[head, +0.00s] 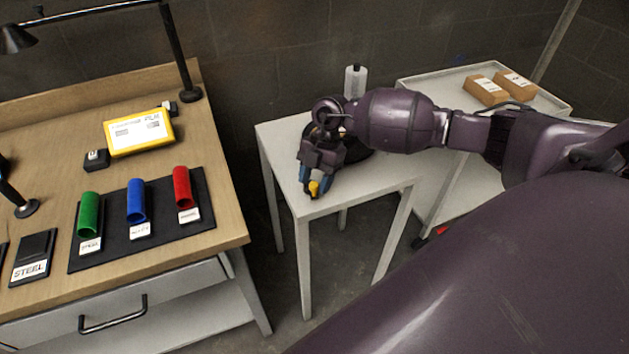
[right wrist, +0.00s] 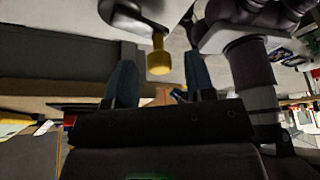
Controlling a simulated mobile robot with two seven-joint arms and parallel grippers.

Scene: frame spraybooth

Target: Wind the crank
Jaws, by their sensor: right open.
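The crank's yellow knob (head: 314,188) shows at the front of the small white table (head: 385,178). My right gripper (head: 316,177) is open, with its blue fingers close by the knob. In the right wrist view the yellow knob (right wrist: 158,62) appears between the two spread fingers, near their tips; I cannot tell whether either touches it. A dark round body (head: 362,152) on the table is mostly hidden behind my right arm, and the crank's arm is hidden too. My left gripper is not in view.
A white bottle-like cylinder (head: 355,80) rises behind my arm. A grey cart (head: 548,98) with two brown boxes stands at the back right. The wooden bench (head: 225,232) at left holds a yellow case (head: 138,132), coloured tubes and a lamp. The white table's front right is clear.

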